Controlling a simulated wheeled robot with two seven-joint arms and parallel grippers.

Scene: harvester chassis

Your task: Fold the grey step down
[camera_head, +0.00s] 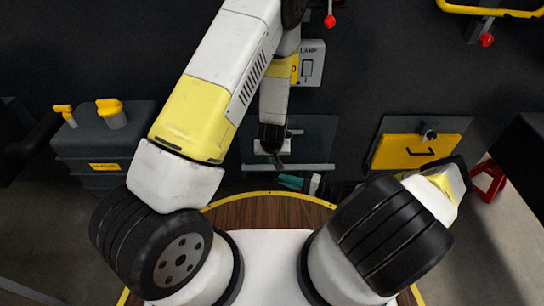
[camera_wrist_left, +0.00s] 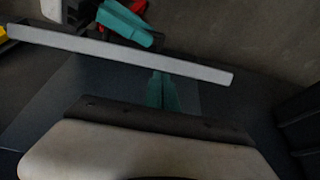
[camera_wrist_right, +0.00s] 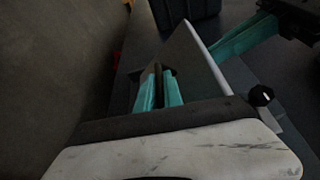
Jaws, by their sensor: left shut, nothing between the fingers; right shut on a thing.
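The grey step (camera_head: 312,138) shows in the head view as a dark grey panel with a light bar along its lower edge. The light bar (camera_wrist_left: 190,67) crosses the left wrist view. My right gripper (camera_wrist_right: 158,90) has its teal fingers shut on a thin dark edge beside the panel; I cannot tell exactly which part. In the head view its teal fingers (camera_head: 290,182) show just below the bar. My left gripper (camera_wrist_left: 162,88) is shut and empty, over the panel on the near side of the bar. It also shows in the right wrist view (camera_wrist_right: 245,38).
A yellow panel with a black handle (camera_head: 408,152) is to the right. A box marked LAMP (camera_head: 312,65) is above the step. A grey tank with yellow caps (camera_head: 100,142) stands left. A red stand (camera_head: 490,182) is on the right floor. My left arm crosses the middle.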

